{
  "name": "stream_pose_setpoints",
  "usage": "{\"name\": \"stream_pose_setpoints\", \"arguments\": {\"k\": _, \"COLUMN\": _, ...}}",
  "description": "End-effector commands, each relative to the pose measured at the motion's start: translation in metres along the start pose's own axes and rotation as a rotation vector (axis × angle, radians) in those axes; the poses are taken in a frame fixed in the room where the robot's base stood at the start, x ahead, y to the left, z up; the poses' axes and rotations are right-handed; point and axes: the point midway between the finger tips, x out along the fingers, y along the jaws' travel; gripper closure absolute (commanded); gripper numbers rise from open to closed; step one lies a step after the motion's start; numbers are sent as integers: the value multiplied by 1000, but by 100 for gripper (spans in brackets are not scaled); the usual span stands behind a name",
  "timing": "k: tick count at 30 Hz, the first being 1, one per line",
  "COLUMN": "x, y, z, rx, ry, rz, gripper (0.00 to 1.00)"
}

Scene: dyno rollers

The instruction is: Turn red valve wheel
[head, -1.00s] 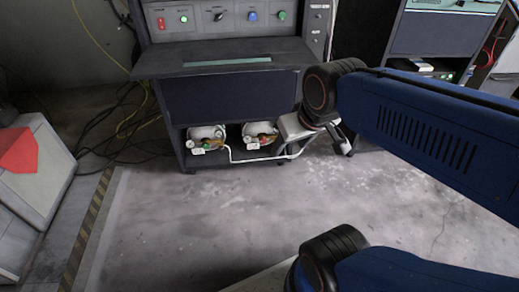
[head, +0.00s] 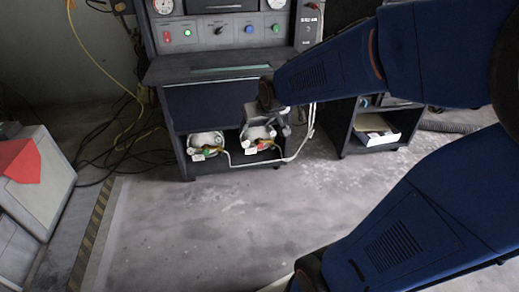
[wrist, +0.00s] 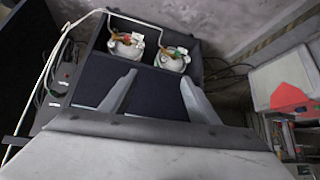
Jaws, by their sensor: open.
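Two white cylinders sit side by side on the console's low shelf. In the wrist view the left cylinder (wrist: 124,51) carries a small red valve wheel (wrist: 126,40). The right one (wrist: 172,64) carries a green wheel (wrist: 181,51). In the head view their order is reversed, and the red wheel's cylinder (head: 256,134) is the right one, partly hidden by my gripper. My gripper (wrist: 158,76) is open and empty. Its two pale fingers point toward the shelf, apart from both wheels. In the head view my gripper (head: 284,128) is at the shelf's right end.
The console (head: 215,105) overhangs the shelf. A white hose (head: 293,154) runs from the cylinders up the console's right side. Cables (head: 125,150) lie on the floor at left. A pale cabinet with a red top piece (head: 22,160) stands far left. The floor in front is clear.

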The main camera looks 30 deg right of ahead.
Motion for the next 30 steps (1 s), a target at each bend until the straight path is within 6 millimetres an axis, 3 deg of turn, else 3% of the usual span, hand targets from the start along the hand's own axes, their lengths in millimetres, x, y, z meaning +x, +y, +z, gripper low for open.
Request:
{"name": "stream_pose_setpoints", "arguments": {"k": 6, "x": 62, "y": 11, "z": -35, "rx": 14, "ry": 71, "rz": 13, "gripper": 45}}
{"name": "stream_pose_setpoints", "arguments": {"k": 15, "x": 146, "y": 30, "z": -72, "rx": 32, "ry": 181, "rz": 33, "gripper": 45}}
{"name": "stream_pose_setpoints", "arguments": {"k": 23, "x": 218, "y": 49, "z": -89, "rx": 45, "ry": 275, "rz": 52, "gripper": 45}}
{"name": "stream_pose_setpoints", "arguments": {"k": 30, "x": 284, "y": 68, "z": -92, "rx": 57, "ry": 361, "rz": 70, "gripper": 45}}
